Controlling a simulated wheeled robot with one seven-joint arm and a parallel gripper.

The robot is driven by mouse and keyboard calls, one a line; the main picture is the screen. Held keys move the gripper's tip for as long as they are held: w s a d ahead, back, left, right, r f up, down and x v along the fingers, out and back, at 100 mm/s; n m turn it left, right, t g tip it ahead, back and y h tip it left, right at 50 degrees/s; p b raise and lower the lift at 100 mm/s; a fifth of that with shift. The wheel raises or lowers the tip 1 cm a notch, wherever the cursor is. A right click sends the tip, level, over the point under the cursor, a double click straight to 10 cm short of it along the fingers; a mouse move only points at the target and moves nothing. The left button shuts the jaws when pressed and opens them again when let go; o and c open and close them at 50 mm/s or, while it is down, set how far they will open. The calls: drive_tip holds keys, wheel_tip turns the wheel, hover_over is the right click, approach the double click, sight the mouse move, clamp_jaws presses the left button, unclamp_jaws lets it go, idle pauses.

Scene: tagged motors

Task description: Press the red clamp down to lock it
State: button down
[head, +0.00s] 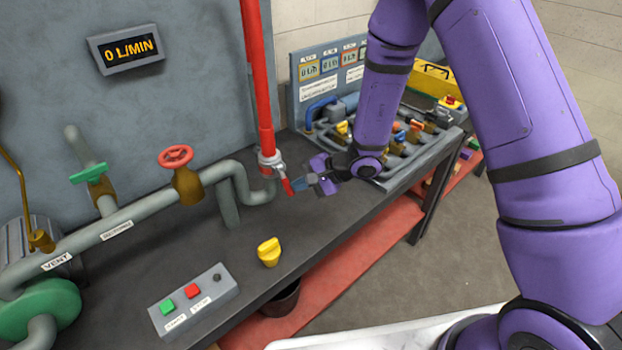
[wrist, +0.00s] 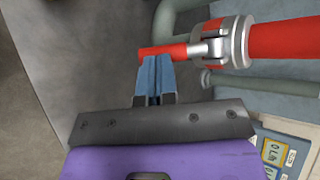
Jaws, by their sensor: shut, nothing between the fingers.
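The red clamp lever (head: 287,187) sticks out and slopes downward from a silver clamp ring (head: 271,162) at the foot of the vertical red pipe (head: 258,80). In the wrist view the red lever (wrist: 163,52) lies across the picture just past my fingertips, joined to the silver ring (wrist: 240,42) at right. My gripper (head: 300,183) is shut and empty, with its blue fingertips right beside the lever's end. In the wrist view the shut fingers (wrist: 153,62) reach the lever and appear to touch it, though contact is hard to confirm.
A grey pipe (head: 225,172) with a red handwheel (head: 175,156) and a green valve handle (head: 89,174) runs at left. A yellow knob (head: 268,251) and a button box (head: 194,298) stand on the dark bench (head: 320,235). A manifold with small valves (head: 405,140) is behind my gripper.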

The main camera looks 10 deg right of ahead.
drive_tip(key=shift+a+f, duration=0.1)
drive_tip(key=shift+a, duration=0.05)
drive_tip(key=shift+w+a+f, duration=0.3)
drive_tip(key=shift+a+f, duration=0.1)
drive_tip(key=shift+f, duration=0.35)
drive_tip(key=shift+a+r, duration=0.1)
drive_tip(key=shift+w+a+r, duration=0.2)
drive_tip(key=shift+w+r, duration=0.05)
drive_tip(key=shift+r, duration=0.45)
drive_tip(key=shift+d+r, duration=0.1)
